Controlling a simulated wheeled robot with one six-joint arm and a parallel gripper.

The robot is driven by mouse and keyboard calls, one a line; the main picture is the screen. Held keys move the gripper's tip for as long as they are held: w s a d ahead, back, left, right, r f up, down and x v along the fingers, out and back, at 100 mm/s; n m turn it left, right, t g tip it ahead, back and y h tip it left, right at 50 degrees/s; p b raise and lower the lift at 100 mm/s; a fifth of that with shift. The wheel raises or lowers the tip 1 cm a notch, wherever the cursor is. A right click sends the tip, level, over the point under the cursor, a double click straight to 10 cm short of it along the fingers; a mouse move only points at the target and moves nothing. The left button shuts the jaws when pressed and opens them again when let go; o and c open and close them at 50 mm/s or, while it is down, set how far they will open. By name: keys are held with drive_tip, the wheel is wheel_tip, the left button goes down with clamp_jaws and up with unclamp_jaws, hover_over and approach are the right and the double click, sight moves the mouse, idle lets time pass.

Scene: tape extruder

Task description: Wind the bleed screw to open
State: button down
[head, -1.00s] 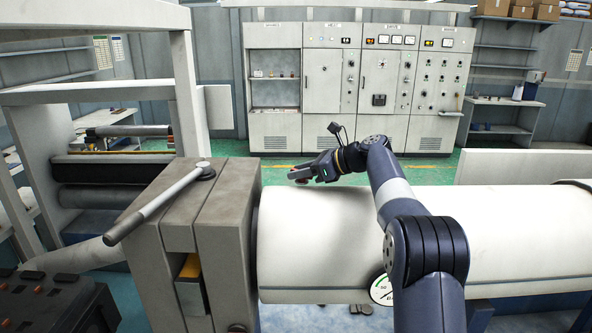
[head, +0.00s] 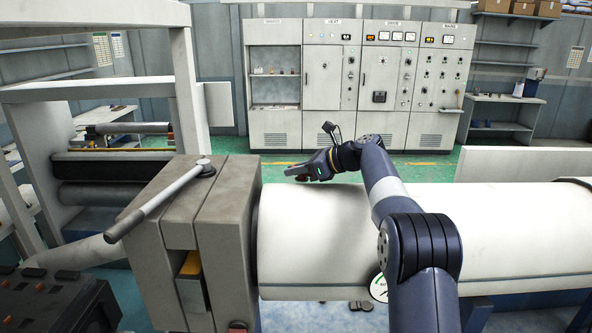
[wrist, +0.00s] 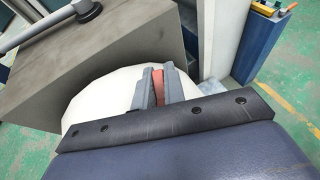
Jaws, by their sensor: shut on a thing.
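My gripper (head: 297,172) reaches over the far side of the white barrel (head: 330,235). In the wrist view its two grey fingers (wrist: 160,84) are shut on a small orange-red part between them (wrist: 159,80), which I take to be the bleed screw. Only a narrow strip of it shows; the fingers cover its sides, and its lower end is hidden. How far the screw is turned cannot be seen.
A large grey clamp block (head: 222,220) with a long lever (head: 155,205) on top stands left of the barrel. A round gauge (head: 379,288) is partly hidden behind my arm. Control cabinets (head: 350,85) stand at the back, with clear green floor before them.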

drive_tip(key=shift+r+p, duration=0.1)
drive_tip(key=shift+p, duration=0.2)
drive_tip(key=shift+r+n+g+y+p, duration=0.15)
drive_tip(key=shift+n+g+y+p, duration=0.15)
drive_tip(key=shift+n+g+p, duration=0.5)
drive_tip(key=shift+s+a+n+g, duration=0.1)
drive_tip(key=shift+s+n+g, duration=0.05)
drive_tip(key=shift+n+g, duration=0.55)
drive_tip(key=shift+s+g, duration=0.1)
drive_tip(key=shift+g, duration=0.2)
drive_tip(key=c, duration=1.5)
unclamp_jaws()
drive_tip(key=shift+f, duration=0.2)
drive_tip(key=shift+m+t, duration=0.5)
drive_tip(key=shift+t, duration=0.2)
